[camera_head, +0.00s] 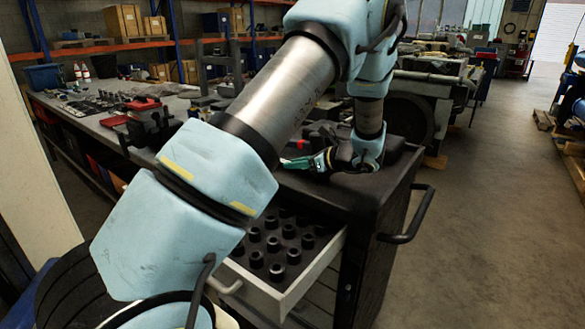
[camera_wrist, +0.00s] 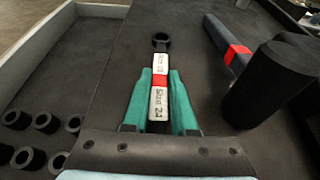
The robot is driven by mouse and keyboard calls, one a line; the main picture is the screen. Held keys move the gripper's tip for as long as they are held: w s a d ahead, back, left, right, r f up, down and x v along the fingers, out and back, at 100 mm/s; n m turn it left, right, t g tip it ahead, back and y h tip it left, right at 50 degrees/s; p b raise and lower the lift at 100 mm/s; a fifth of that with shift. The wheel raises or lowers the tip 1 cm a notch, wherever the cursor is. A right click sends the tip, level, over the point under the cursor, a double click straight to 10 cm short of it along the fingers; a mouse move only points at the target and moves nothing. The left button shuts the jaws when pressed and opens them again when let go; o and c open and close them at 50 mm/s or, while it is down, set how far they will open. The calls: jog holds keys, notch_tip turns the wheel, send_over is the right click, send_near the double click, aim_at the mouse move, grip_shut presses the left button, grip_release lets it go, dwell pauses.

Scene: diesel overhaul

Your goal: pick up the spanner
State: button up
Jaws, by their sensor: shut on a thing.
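The spanner (camera_wrist: 160,58) shows in the wrist view with its dark ring end pointing away from me. Its shaft carries white labels with size lettering and a red band. My gripper (camera_wrist: 160,76) has green fingers on both sides of the shaft and is shut on it. In the head view my gripper (camera_head: 300,163) is low over the black top of the tool cart (camera_head: 375,182); the spanner cannot be made out there. I cannot tell whether the spanner still touches the cart top.
A black mallet-like tool (camera_wrist: 275,78) with a red band lies close on the right in the wrist view. An open drawer (camera_head: 318,272) holds several black sockets (camera_head: 277,271) below the cart top.

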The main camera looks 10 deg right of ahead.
grip_shut()
dwell(0.9)
